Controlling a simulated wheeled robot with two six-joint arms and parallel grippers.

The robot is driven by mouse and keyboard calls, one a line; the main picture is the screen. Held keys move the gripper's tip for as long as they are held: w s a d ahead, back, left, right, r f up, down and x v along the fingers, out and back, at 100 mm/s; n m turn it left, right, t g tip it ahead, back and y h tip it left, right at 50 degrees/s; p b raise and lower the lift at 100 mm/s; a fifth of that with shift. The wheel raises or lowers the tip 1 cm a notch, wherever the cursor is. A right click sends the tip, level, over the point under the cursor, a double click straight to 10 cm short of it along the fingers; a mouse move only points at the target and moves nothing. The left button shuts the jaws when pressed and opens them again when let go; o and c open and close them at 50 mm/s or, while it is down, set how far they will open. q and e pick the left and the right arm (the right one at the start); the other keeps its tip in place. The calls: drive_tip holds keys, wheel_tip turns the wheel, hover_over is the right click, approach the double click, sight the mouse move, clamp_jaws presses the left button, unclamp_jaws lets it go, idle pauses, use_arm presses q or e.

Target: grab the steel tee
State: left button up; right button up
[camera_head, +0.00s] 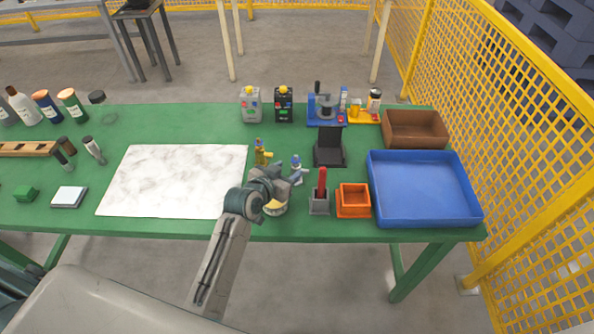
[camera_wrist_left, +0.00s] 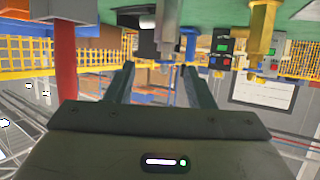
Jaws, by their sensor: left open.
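The steel tee (camera_head: 297,167) stands upright on the green table, just right of the brass tee (camera_head: 261,152). It is grey with a bluish top, and my gripper partly covers its lower part. My left gripper (camera_head: 291,181) is low over the table, close in front of the steel tee. In the left wrist view, which is upside down, the gripper (camera_wrist_left: 157,70) is open, with nothing held between its fingers. The steel tee (camera_wrist_left: 168,22) shows there beyond the fingertips, roughly in line with the gap. My right gripper is not in view.
A red-handled tool in a grey holder (camera_head: 319,207) and an orange bin (camera_head: 353,213) stand close right. A black stand (camera_head: 329,158) is behind right. A blue tray (camera_head: 472,215) lies far right. The marbled white sheet (camera_head: 170,180) at left is clear.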

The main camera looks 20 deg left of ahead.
sight(295, 164)
use_arm(q)
drive_tip(key=shift+w+f+p, duration=0.25)
drive_tip(key=shift+w+p, duration=0.2)
drive_tip(key=shift+w, duration=0.2)
drive_tip(key=x, duration=0.1)
drive_tip(key=p+x, duration=0.1)
drive_tip(key=x, duration=0.1)
drive_tip(key=shift+a+f, duration=0.2)
drive_tip(key=shift+a, duration=0.05)
drive_tip(key=shift+w+d+f, duration=0.1)
drive_tip(key=shift+w+f, duration=0.1)
drive_tip(key=shift+w, duration=0.15)
